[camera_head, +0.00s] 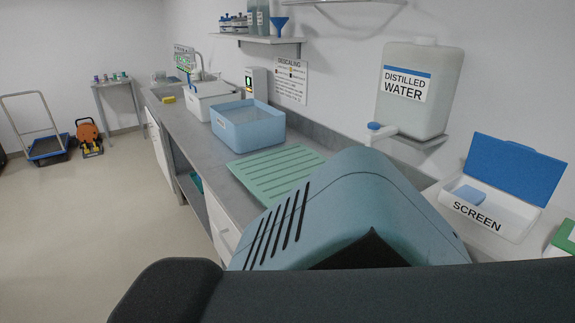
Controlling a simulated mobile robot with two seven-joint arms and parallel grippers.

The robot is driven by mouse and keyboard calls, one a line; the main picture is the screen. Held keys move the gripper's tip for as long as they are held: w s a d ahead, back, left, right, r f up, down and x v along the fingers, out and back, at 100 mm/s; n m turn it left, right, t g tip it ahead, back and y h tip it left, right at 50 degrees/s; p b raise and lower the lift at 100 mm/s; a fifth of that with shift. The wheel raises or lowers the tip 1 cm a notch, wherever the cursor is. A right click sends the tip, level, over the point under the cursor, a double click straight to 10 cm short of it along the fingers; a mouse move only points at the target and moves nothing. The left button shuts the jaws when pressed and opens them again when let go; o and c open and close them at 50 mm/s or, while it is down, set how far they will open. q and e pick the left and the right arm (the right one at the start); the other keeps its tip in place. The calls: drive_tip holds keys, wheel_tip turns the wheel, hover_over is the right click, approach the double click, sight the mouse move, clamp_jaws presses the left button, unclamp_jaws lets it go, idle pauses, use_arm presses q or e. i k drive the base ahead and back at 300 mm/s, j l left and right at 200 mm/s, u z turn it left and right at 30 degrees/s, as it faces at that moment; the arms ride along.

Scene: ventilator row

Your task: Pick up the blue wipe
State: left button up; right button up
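A small light-blue folded piece, which looks like the blue wipe (470,194), lies inside an open white box (512,229) at the right. The box is marked SCREEN and its blue lid (515,168) stands tilted up at the back. Neither of my grippers shows in the head view. A large dark shape crosses the bottom of the view, in front of the blue-grey housing.
A blue-grey slotted housing (330,210) fills the middle foreground, left of the box. A green ribbed mat (277,172), a blue tub (247,125) and a white container (208,100) stand along the counter. A distilled water tank (420,95) sits on a wall shelf.

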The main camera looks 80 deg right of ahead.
sight(476, 196)
drive_tip(key=z, duration=3.75)
drive_tip(key=j+u, duration=0.25)
drive_tip(key=j, duration=0.9)
